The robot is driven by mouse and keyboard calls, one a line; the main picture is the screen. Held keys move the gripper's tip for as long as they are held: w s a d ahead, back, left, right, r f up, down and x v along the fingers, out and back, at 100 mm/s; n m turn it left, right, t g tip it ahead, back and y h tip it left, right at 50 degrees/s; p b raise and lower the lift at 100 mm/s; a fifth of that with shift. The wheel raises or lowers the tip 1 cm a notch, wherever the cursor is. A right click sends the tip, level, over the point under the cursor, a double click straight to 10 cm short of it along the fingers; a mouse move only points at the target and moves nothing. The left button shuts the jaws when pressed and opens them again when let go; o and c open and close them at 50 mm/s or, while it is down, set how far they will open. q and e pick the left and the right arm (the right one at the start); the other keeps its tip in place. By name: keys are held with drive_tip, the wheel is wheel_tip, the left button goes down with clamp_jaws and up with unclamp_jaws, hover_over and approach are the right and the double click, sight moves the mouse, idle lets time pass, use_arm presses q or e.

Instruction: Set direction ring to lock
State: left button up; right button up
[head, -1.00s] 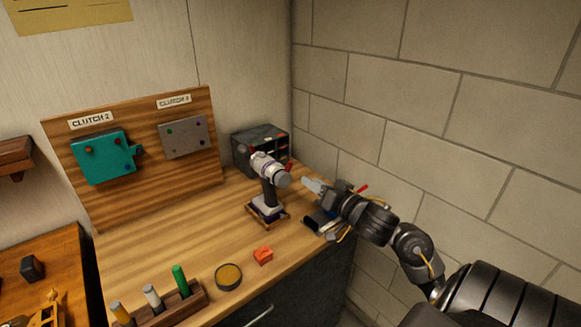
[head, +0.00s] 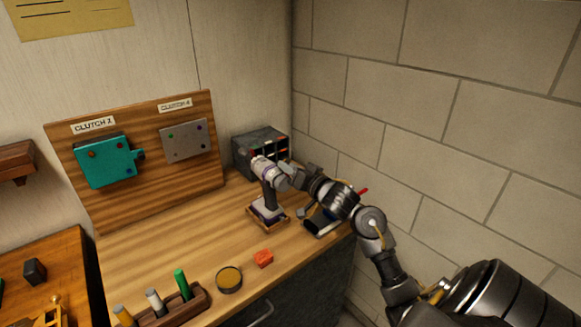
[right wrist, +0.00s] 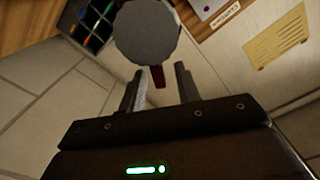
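A white and purple drill-like tool (head: 268,188) stands upright in a small wooden holder (head: 284,224) near the bench's right edge. Its grey round front end (head: 283,182) faces right; I cannot make out which part is the direction ring. My right gripper (head: 288,172) is at this front end. In the right wrist view the grey disc (right wrist: 147,32) lies just ahead of the open fingers (right wrist: 158,88). A dark red piece (right wrist: 157,76) shows below the disc, between the fingertips. I cannot tell whether the fingers touch the tool. My left gripper is out of view.
A dark organizer box (head: 262,148) stands behind the tool, against the wall. Dark items (head: 318,226) lie below my right arm. An orange block (head: 263,259), a round tin (head: 229,279) and a peg rack (head: 180,309) are in front. The bench's middle is clear.

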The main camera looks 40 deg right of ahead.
drive_tip(key=shift+w, duration=0.2)
drive_tip(key=shift+c, duration=0.4)
clamp_jaws()
drive_tip(key=shift+a+n, duration=0.1)
drive_tip(key=shift+n, duration=0.2)
drive_tip(key=shift+a+r+n+p, duration=0.25)
drive_tip(key=shift+a+n+p, duration=0.1)
drive_tip(key=shift+n, duration=0.45)
drive_tip(key=shift+a+r+n, duration=0.1)
drive_tip(key=shift+a+n, duration=0.3)
drive_tip(key=shift+n, duration=0.55)
drive_tip(key=shift+a+n, duration=0.4)
drive_tip(key=shift+n, duration=0.55)
